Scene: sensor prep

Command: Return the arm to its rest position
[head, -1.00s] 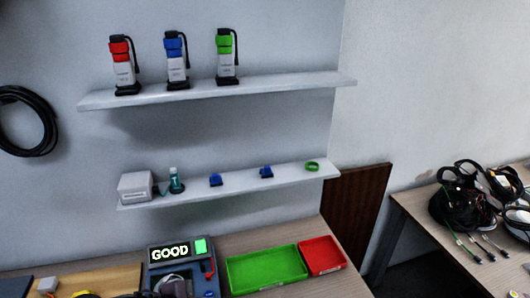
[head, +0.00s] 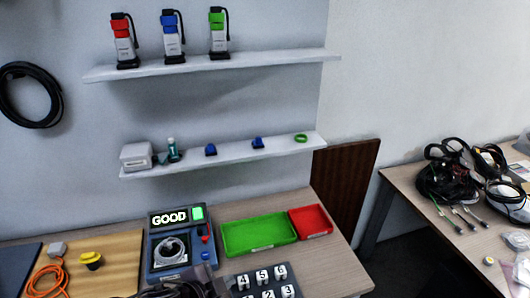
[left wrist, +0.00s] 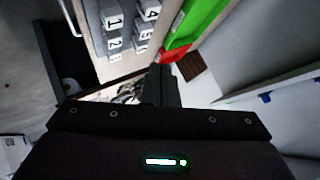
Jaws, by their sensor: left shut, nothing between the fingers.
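My left gripper (head: 185,288) shows only in part, as a dark shape at the bottom edge of the head view, in front of the tester (head: 181,232). In the left wrist view its dark fingers (left wrist: 162,72) are together with nothing between them. The tester's screen reads GOOD beside a lit green panel, and a grey coiled cable lies on it. My right gripper is in neither view.
A green tray (head: 258,250) and a red tray (head: 311,221) stand right of the tester. Numbered blocks (head: 265,280) are close to the gripper's right. An orange cable (head: 50,275) and a yellow button (head: 91,260) lie left. Two wall shelves hang above.

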